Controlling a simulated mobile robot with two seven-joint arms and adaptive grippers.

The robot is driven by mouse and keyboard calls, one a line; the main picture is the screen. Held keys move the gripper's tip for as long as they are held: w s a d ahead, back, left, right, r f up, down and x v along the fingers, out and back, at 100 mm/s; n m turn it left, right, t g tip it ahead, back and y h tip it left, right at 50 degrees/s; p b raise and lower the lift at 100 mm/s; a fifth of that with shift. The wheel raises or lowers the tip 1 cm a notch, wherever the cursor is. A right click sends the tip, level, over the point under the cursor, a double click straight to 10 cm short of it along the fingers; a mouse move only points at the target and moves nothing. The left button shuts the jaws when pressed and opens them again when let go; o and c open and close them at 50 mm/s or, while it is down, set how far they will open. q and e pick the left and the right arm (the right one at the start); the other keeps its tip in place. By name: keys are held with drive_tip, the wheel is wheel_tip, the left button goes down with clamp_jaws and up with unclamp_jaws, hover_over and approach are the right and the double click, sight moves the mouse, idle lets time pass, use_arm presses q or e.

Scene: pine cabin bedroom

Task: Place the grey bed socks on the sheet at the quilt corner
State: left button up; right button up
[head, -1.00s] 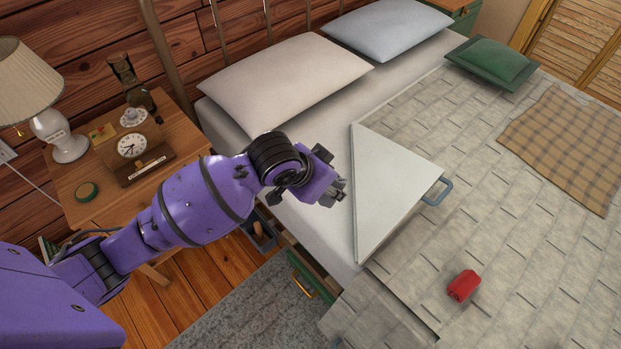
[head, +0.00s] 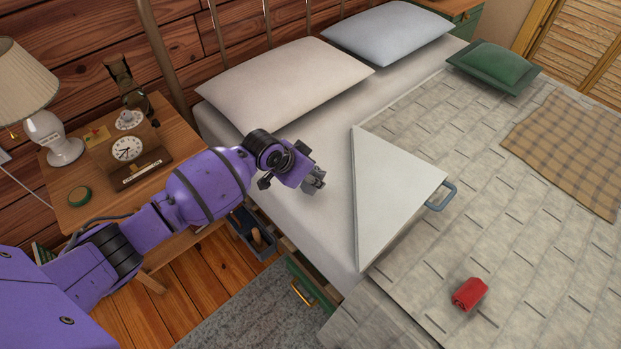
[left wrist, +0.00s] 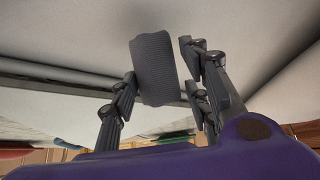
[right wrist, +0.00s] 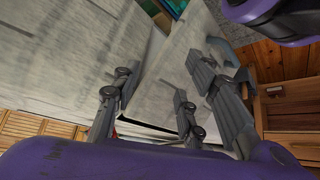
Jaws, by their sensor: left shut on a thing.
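The grey bed socks (left wrist: 153,72) show in the left wrist view as a dark grey roll between the fingers of my left gripper (left wrist: 160,68). In the head view my left gripper (head: 314,181) is shut on them above the white sheet (head: 332,235), left of the folded quilt corner (head: 395,195). The socks are hard to make out there, and the gap to the sheet is unclear. The quilt corner is turned back as a pale triangle with a blue handle (head: 442,196) at its tip. My right gripper (right wrist: 160,78) is open and empty in the right wrist view.
A pale pillow (head: 285,80) and a blue pillow (head: 388,32) lie at the bed head. A red item (head: 469,294) lies on the quilt (head: 500,210). A nightstand (head: 82,212) with lamp and clock stands left. A green drawer (head: 308,284) is open below the bed.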

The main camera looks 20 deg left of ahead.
use_arm(q)
drive_tip(key=shift+f, duration=0.55)
drive_tip(key=shift+f, duration=0.1)
drive_tip(key=o, duration=1)
drive_tip(key=p+v, duration=0.2)
drive_tip(key=v, duration=1)
